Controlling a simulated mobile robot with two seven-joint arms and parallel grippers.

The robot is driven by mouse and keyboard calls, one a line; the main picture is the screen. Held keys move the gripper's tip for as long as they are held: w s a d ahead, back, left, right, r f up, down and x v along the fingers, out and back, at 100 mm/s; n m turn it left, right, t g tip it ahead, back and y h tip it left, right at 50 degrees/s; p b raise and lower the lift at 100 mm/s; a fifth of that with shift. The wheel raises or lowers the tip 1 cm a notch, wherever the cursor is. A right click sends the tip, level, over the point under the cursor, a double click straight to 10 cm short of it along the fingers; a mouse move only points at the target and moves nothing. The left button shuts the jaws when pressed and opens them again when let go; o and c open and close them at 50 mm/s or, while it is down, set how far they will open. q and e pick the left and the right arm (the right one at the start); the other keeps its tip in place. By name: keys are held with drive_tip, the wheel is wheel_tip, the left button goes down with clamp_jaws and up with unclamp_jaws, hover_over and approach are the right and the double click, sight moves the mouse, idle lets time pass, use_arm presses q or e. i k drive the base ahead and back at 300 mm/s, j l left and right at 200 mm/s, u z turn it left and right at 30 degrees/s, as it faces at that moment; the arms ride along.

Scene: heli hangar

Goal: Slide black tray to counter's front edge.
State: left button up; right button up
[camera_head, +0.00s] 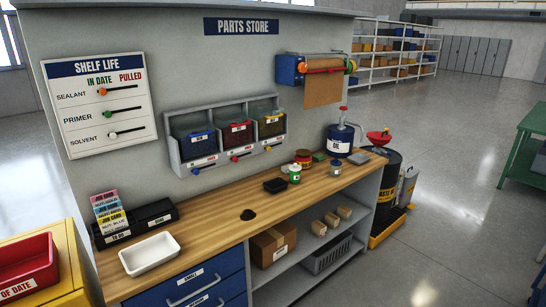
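A small black tray (275,186) sits on the wooden counter (215,228), right of the counter's middle and toward the wall side, set back from the front edge. A small bottle with a green label (295,174) stands just right of it. Neither of my grippers shows in the head view.
A flat black blob (248,214) lies on the counter left of and nearer than the tray. A white tray (149,254) and a black card holder (151,217) are at the left. A blue oil can (339,137) stands at the far right end. Blue drawers (190,284) are below.

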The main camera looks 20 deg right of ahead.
sight(274, 186)
drive_tip(key=i+l+z, duration=0.35)
drive_tip(key=i, duration=0.3)
drive_tip(key=i+z, duration=0.3)
drive_tip(key=i, duration=0.35)
drive_tip(key=i+l+u, duration=0.65)
drive_tip(key=i+l, duration=0.2)
